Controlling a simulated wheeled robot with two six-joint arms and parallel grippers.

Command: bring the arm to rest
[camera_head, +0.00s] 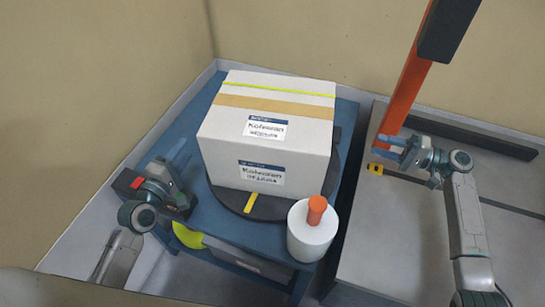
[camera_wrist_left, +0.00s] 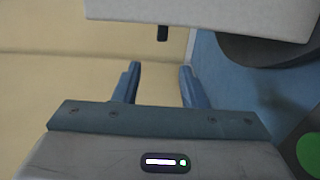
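My left gripper (camera_head: 181,154) is at the left side of the blue table, left of the large white box and apart from it. In the left wrist view its two blue fingers (camera_wrist_left: 160,82) stand apart with nothing between them. The white box (camera_head: 222,150), with labels and a tan tape band, sits on a dark round turntable (camera_head: 228,197).
A white cylinder with an orange top (camera_head: 312,240) stands at the table's front right corner. A red and black device (camera_head: 131,181) is at the table's left edge, beside my left arm. The orange post (camera_head: 405,95) rises at the right above a grey surface (camera_head: 385,240).

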